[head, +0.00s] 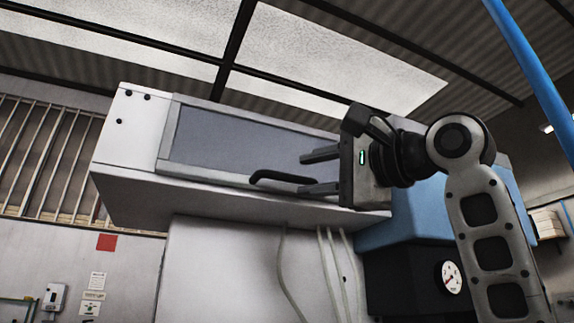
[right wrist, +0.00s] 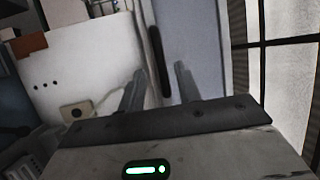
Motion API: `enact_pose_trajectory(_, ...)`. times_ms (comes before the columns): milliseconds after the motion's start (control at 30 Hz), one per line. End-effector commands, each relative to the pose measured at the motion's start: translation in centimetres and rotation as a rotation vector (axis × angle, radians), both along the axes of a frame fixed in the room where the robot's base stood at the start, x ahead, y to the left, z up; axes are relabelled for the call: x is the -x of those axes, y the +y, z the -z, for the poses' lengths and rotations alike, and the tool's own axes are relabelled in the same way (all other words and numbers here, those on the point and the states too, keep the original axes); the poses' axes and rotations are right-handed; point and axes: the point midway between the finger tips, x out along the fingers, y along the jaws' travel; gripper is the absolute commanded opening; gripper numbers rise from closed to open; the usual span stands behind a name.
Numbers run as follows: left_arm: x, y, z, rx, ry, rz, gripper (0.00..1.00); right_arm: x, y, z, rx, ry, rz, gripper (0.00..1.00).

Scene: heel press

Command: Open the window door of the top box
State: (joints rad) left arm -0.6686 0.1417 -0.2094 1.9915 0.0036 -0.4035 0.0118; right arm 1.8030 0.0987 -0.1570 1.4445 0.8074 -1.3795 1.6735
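The top box (head: 128,185) is a white cabinet high up in the head view. Its window door (head: 245,148) has a grey pane in a light frame and looks closed. A black bar handle (head: 284,177) runs along the door's lower edge. My right gripper (head: 318,172) is open in front of the door's right part, its fingers pointing left, one above and one below the handle's height. In the right wrist view the handle (right wrist: 159,62) shows beyond and between the open fingers (right wrist: 158,88); I see no contact. My left gripper is not in view.
A blue housing (head: 408,215) with a black section and a pressure gauge (head: 451,277) is right of and below the box. Pale hoses (head: 327,265) hang beneath it. A blue pole (head: 530,75) crosses the upper right. Space left of my right gripper, before the door, is clear.

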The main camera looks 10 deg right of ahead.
Motion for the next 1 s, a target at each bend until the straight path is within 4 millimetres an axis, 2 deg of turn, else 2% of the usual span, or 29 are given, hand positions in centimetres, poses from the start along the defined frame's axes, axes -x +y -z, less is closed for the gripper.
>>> enact_pose_trajectory(100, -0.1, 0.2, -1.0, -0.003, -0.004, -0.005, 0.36, -1.8, 1.6, -0.8, 0.001, 0.003, -0.001, 0.34)
enact_pose_trajectory(300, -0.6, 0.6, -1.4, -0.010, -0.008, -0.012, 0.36, -3.7, 3.2, -1.0, 0.001, 0.001, 0.000, 0.34)
enact_pose_trajectory(700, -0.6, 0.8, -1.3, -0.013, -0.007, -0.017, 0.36, -4.3, 3.7, -1.0, 0.000, -0.001, 0.000, 0.34)
enact_pose_trajectory(733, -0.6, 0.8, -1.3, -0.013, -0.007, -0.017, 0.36, -4.3, 3.7, -1.0, 0.000, -0.001, 0.000, 0.31)
enact_pose_trajectory(833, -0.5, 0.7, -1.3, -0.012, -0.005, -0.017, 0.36, -4.3, 3.7, -1.0, 0.000, -0.001, 0.000, 0.03)
enact_pose_trajectory(867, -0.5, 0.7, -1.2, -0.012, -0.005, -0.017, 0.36, -4.3, 3.7, -1.0, 0.000, -0.001, 0.000, 0.00)
enact_pose_trajectory(1000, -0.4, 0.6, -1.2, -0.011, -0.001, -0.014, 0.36, -4.3, 3.7, -1.0, 0.000, -0.001, 0.000, 0.00)
